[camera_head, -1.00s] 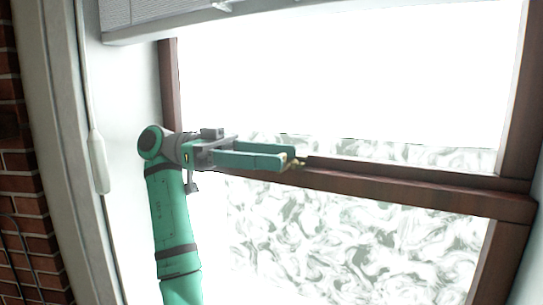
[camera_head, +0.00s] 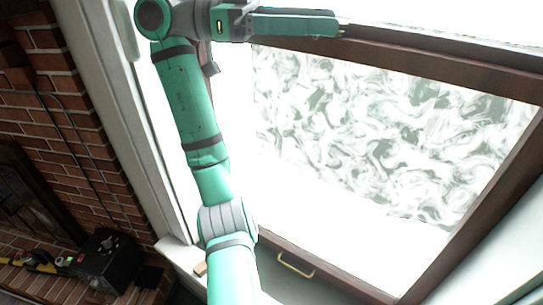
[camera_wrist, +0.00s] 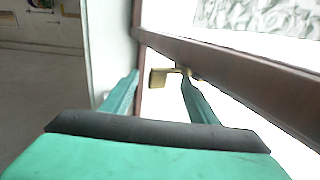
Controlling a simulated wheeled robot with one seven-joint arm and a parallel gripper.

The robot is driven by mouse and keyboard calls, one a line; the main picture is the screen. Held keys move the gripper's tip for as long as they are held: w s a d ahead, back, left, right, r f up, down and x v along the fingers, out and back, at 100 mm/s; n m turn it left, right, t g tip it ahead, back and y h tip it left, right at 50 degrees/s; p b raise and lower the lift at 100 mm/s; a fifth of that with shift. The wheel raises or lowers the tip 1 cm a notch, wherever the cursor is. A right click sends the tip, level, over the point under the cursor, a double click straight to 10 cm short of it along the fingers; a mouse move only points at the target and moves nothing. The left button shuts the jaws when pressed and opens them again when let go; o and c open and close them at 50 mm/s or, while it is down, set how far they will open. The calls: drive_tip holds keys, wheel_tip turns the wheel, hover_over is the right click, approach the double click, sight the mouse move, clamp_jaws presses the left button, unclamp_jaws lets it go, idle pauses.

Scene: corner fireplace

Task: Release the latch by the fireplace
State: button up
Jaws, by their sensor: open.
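A small brass latch (camera_wrist: 162,76) sits on the dark brown meeting rail (camera_wrist: 225,62) of the window by the fireplace. My gripper (camera_wrist: 158,80) is open, with its two green fingers reaching toward the rail. In the wrist view the latch's broad end shows between the fingertips, and its stem runs behind or against the right fingertip; I cannot tell whether they touch. In the head view my gripper (camera_head: 338,24) is at the top edge, its fingertips beside the rail. The latch is mostly hidden there.
A brass handle (camera_head: 295,265) is on the lower sash's bottom rail. A white window frame (camera_head: 130,100) and brick wall (camera_head: 60,110) lie to the left. A black box (camera_head: 106,258) stands at the lower left. The patterned glass (camera_head: 390,130) is close to my arm.

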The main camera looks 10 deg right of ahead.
drive_tip(key=d+n+t+y, duration=0.1)
drive_tip(key=n+t+y, duration=0.1)
drive_tip(key=n+t, duration=0.2)
drive_tip(key=s+d+n+t+y, duration=0.1)
drive_tip(key=n+t, duration=0.3)
drive_tip(key=t, duration=0.4)
drive_tip(key=d+n+t+y, duration=0.2)
drive_tip(key=n+t+y, duration=0.1)
drive_tip(key=n+t, duration=0.2)
drive_tip(key=shift+s+d+t, duration=0.35)
drive_tip(key=shift+d+t, duration=0.05)
drive_tip(key=shift+t, duration=0.3)
drive_tip(key=v, duration=1)
drive_tip(key=w+a+f+n+t+y, duration=0.1)
drive_tip(key=w+f+n, duration=0.2)
drive_tip(key=f, duration=0.7)
drive_tip(key=w+a+f+n+t+y, duration=0.1)
drive_tip(key=w+f, duration=0.4)
drive_tip(key=f, duration=0.6)
drive_tip(key=w+a+f+n+t+y, duration=0.1)
drive_tip(key=w+a+f+n+y, duration=0.1)
drive_tip(key=f, duration=0.8)
drive_tip(key=shift+w+a+f+n, duration=0.2)
drive_tip(key=shift+w+a+n, duration=0.3)
drive_tip(key=shift+w+n, duration=0.8)
drive_tip(key=shift+s, duration=0.1)
